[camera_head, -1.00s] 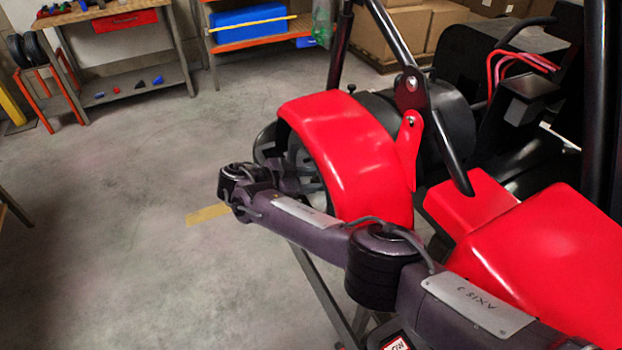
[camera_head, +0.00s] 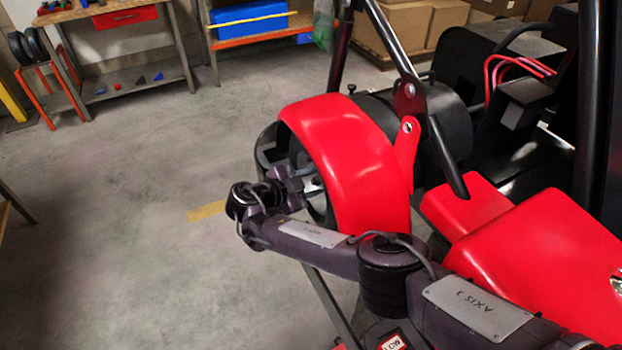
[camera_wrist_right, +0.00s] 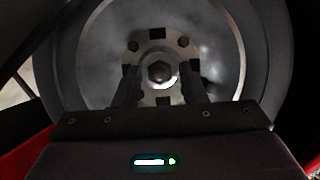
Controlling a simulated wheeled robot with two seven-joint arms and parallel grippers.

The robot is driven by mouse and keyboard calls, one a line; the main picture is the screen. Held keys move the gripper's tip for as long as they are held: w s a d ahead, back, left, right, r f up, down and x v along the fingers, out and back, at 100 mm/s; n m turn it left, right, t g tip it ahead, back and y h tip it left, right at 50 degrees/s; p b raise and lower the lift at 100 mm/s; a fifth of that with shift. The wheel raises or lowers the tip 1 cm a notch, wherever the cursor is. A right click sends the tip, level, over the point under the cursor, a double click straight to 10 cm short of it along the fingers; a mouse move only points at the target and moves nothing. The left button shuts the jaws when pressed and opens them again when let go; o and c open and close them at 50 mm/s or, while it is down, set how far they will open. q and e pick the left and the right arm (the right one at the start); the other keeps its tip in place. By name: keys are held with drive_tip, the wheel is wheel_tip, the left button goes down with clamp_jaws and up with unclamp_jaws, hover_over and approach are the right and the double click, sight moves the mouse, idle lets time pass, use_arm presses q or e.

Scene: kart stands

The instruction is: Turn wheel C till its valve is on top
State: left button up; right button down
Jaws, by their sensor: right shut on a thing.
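A dark wheel (camera_head: 267,143), which I take to be wheel C, is mounted under the kart's red fender (camera_head: 352,165). In the right wrist view the wheel's grey rim (camera_wrist_right: 92,55) surrounds a metal hub (camera_wrist_right: 158,48) with a large central nut (camera_wrist_right: 160,71). My right gripper (camera_wrist_right: 161,88) is in front of the hub, with one finger on each side of the nut, shut on the hub. In the head view the right gripper (camera_head: 308,184) reaches into the wheel's face, partly hidden by my wrist. I cannot make out a valve. My left gripper is out of view.
The red fender curves closely over the wheel, and black frame tubes (camera_head: 430,130) rise behind it. A workbench (camera_head: 95,20) and a shelf with a blue box (camera_head: 250,20) stand at the back.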

drive_tip(key=shift+d+m+t, duration=0.15)
drive_tip(key=shift+m+t, duration=0.15)
drive_tip(key=shift+m, duration=0.2)
drive_tip(key=c, duration=1.3)
unclamp_jaws()
drive_tip(key=shift+d, duration=0.1)
drive_tip(key=shift+o, duration=0.2)
